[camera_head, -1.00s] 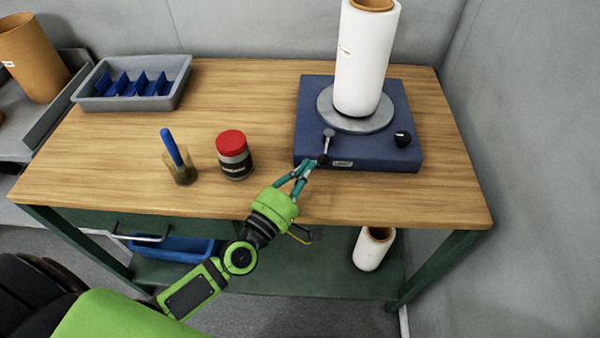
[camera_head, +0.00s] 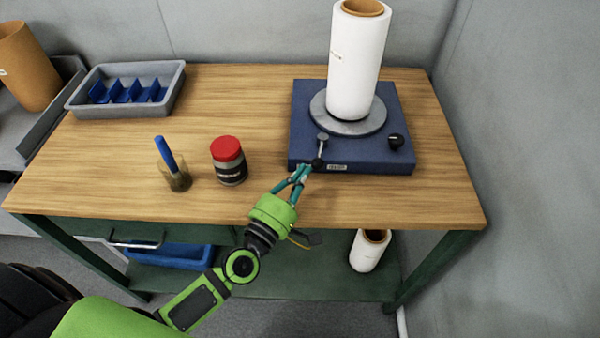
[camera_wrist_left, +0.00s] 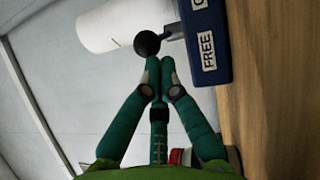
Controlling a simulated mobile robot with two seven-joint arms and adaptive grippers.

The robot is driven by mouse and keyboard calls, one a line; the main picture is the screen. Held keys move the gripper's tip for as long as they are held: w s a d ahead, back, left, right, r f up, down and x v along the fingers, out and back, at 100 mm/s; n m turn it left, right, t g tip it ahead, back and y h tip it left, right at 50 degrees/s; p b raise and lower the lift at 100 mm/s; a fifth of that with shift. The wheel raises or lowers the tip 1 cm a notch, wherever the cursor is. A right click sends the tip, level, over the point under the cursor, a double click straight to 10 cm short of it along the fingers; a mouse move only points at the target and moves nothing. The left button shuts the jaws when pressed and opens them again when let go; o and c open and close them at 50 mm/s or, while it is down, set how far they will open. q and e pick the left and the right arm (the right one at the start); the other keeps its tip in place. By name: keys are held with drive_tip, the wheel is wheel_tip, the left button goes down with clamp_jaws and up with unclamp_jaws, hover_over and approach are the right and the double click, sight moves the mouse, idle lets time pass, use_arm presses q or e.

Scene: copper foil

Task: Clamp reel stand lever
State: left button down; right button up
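The blue reel stand (camera_head: 300,128) sits at the back right of the wooden table, with a white roll (camera_head: 354,65) upright on its round grey plate (camera_head: 373,124). Its lever (camera_head: 321,149) has a grey shaft and a black ball knob (camera_head: 317,164) pointing toward the front edge. My left gripper (camera_head: 303,171) is in front of the stand, fingertips close to the knob. In the left wrist view its fingers (camera_wrist_left: 160,63) are together, and the knob (camera_wrist_left: 147,43) shows just beyond the tips, not between them. A "FREE" label (camera_wrist_left: 207,51) shows on the stand's side. My right gripper is out of view.
A red-lidded jar (camera_head: 229,162) and a cup with a blue-handled tool (camera_head: 175,176) stand left of my gripper. A grey tray with blue dividers (camera_head: 84,98) is at the back left. A second black knob (camera_head: 396,141) is on the stand's right. A white roll (camera_head: 367,252) stands on the lower shelf.

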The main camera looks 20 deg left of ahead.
use_arm(q)
drive_tip(key=shift+d+r+n+y+p, duration=0.1)
drive_tip(key=shift+d+n+y+p, duration=0.3)
drive_tip(key=shift+y, duration=0.3)
drive_tip(key=shift+d+n+t+y+p, duration=0.3)
drive_tip(key=shift+d+n+y+p, duration=0.2)
drive_tip(key=shift+y, duration=0.3)
drive_tip(key=shift+d+n+y+p, duration=0.4)
drive_tip(key=shift+d+n+y, duration=0.2)
drive_tip(key=shift+y, duration=0.5)
drive_tip(key=shift+w+d, duration=0.15)
drive_tip(key=shift+d, duration=0.7)
drive_tip(key=shift+w+d, duration=0.3)
drive_tip(key=shift+d, duration=0.35)
drive_tip(key=shift+w+d, duration=0.25)
drive_tip(key=shift+d, duration=0.35)
